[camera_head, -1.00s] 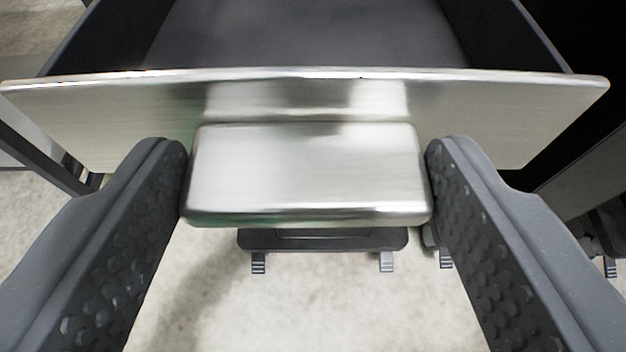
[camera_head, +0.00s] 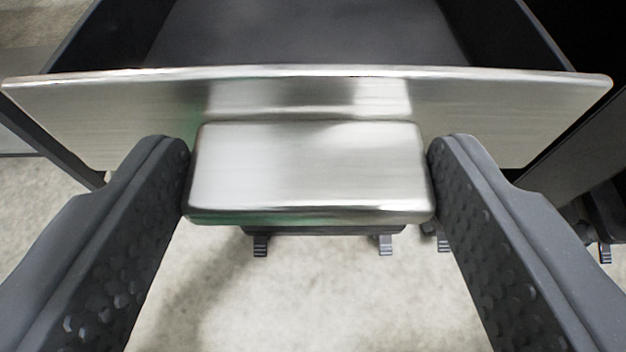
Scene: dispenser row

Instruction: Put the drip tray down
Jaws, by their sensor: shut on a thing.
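The drip tray has a dark, open bin (camera_head: 305,40) behind a wide brushed-metal front plate (camera_head: 110,115). A blocky metal handle (camera_head: 310,170) sticks out from the middle of the plate towards me. My gripper (camera_head: 310,178) is shut on this handle, one dark studded finger at each side. The front plate looks nearly level across the picture. The visible part of the bin is empty. The tray's far end is out of the picture and its underside is hidden.
Pale concrete floor (camera_head: 310,300) lies below the handle and looks clear in front. A dark base with small feet (camera_head: 325,231) shows just under the handle, partly hidden. Dark frame parts stand at the left and right (camera_head: 590,150), and another foot is at far right.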

